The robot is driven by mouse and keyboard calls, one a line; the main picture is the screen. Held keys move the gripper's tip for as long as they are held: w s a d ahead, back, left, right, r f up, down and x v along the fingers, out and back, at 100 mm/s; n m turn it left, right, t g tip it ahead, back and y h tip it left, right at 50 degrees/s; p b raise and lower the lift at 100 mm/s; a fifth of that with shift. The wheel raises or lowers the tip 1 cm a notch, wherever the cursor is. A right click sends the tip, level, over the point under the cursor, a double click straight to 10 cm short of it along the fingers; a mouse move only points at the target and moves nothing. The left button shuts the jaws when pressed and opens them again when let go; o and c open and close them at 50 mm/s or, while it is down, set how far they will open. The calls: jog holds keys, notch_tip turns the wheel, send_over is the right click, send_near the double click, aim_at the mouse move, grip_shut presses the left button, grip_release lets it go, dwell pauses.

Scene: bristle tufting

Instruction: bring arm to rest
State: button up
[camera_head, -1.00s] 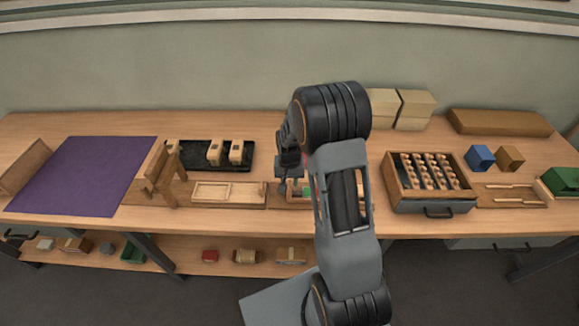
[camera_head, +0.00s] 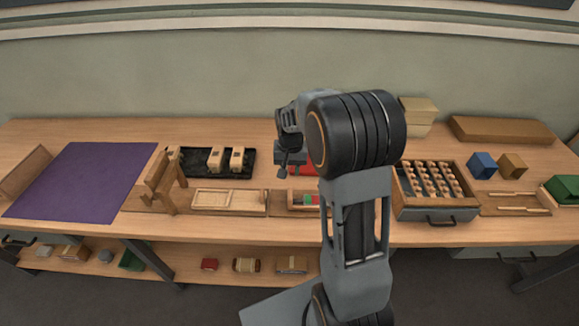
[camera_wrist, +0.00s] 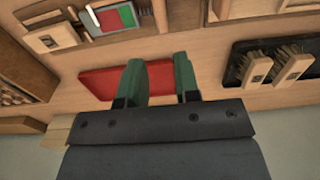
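My arm is bent and hides part of the bench's middle right.
A black tray (camera_head: 193,172) holds brush-like blocks, with a wooden stand (camera_head: 162,182) beside it. A purple mat (camera_head: 85,180) lies left. A wooden box with rows of pieces (camera_head: 431,208) stands right of my arm. Blue (camera_head: 482,164) and brown (camera_head: 512,165) blocks lie farther right.

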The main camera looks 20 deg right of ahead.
jog(key=s+a+r+n+t, duration=0.2)
jog(key=s+a+r, duration=0.1)
jog(key=s+r, duration=0.3)
jog(key=s+a+r+n+t, duration=0.2)
jog(key=s+r, duration=0.3)
jog(key=s, duration=0.6)
jog(key=shift+a+r+n, duration=0.4)
jog(key=shift+a+n, duration=0.1)
jog(key=shift+a, duration=0.25)
